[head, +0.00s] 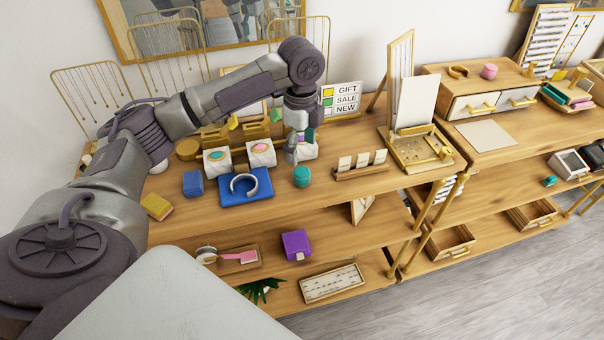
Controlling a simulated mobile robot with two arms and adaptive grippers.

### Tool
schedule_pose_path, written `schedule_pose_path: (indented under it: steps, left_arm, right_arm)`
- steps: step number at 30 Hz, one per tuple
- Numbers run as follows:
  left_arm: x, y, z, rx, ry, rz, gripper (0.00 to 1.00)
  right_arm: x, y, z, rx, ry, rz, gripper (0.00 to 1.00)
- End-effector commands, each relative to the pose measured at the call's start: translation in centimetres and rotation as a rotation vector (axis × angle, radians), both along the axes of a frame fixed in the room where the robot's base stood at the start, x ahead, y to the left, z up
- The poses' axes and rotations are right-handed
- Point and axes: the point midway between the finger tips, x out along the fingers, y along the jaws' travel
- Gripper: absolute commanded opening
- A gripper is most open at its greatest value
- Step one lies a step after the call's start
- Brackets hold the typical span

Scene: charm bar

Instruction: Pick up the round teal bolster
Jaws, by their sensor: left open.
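A small round teal bolster (302,177) stands upright near the front edge of the wooden top shelf. My left gripper (296,155) points down just behind and above it, in front of a white cushion with a coloured top. The fingers are small in the picture and look empty. I see a gap between the gripper and the teal bolster, though the exact distance is hard to tell. My right gripper is not in view.
A blue tray (262,197) with a silver cuff and a blue block (193,183) lie left of the bolster. A wooden card holder (361,172) stands to its right. White cushions (217,161) and a price sign (341,97) are behind. The shelf edge is close in front.

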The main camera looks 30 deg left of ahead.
Motion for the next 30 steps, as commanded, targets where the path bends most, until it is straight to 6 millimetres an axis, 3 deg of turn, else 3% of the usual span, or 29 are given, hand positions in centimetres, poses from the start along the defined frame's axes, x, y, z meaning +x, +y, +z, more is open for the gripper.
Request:
schedule_pose_path:
  steps: [3,11,19,28,30]
  left_arm:
    - [0.0,0.1,-1.9,0.001,0.002,0.003,0.73]
    - [0.0,0.0,-3.9,0.002,0.000,0.002,0.73]
    - [0.1,-0.2,-7.7,0.001,0.001,0.001,0.73]
    - [0.1,-0.2,-8.6,0.001,-0.002,0.001,0.73]
    - [0.1,-0.2,-8.6,0.001,-0.002,0.001,0.65]
  right_arm:
    - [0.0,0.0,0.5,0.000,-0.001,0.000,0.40]
    - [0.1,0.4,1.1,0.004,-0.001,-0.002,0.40]
    - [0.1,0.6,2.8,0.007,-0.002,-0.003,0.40]
    - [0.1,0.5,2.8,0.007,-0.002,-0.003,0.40]
    - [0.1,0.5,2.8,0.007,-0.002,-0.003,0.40]
